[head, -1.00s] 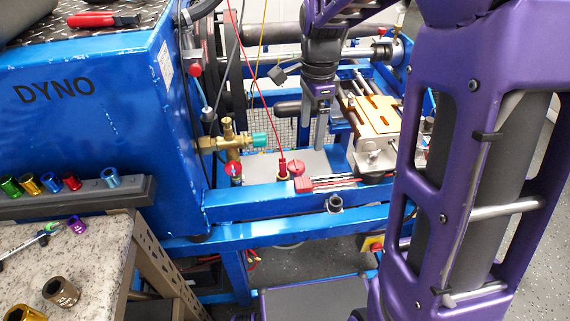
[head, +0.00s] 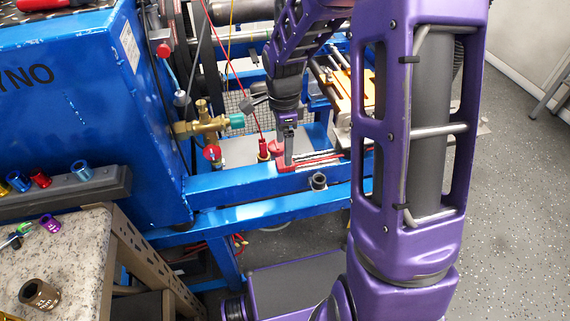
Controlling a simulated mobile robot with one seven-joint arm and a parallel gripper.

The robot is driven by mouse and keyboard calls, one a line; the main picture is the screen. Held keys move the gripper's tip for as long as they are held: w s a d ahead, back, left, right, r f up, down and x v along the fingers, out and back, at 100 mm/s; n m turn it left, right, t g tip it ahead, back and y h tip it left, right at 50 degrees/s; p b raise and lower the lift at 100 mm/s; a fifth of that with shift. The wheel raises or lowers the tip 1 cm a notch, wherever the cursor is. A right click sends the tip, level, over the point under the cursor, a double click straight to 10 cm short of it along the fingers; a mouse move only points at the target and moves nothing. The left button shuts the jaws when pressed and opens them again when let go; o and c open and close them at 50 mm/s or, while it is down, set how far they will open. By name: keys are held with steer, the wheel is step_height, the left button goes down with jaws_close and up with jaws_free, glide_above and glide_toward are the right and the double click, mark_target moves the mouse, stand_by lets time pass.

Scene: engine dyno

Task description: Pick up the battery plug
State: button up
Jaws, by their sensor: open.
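The battery plug looks to be the red connector (head: 284,168) on the blue frame's upper rail, with red and dark leads running off to its right. My gripper (head: 289,160) points down at it, its fingertips at or just above the connector's top. The gripper is open, though its fingers overlap from this side and the gap between them does not show. The fingers cover part of the connector. I cannot tell whether they touch it or straddle it.
Left of the gripper stand a red fitting with a wire (head: 263,149), a red knob (head: 277,148) and a brass valve with a green end (head: 210,124). A black ring-like part (head: 318,181) sits on the rail's front. The blue DYNO cabinet (head: 75,130) fills the left.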

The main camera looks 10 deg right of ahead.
step_height(320, 180, down, 5)
steer(key=shift+d+f, duration=0.1)
steer(key=shift+d, duration=0.05)
jaws_close()
stand_by(0.5)
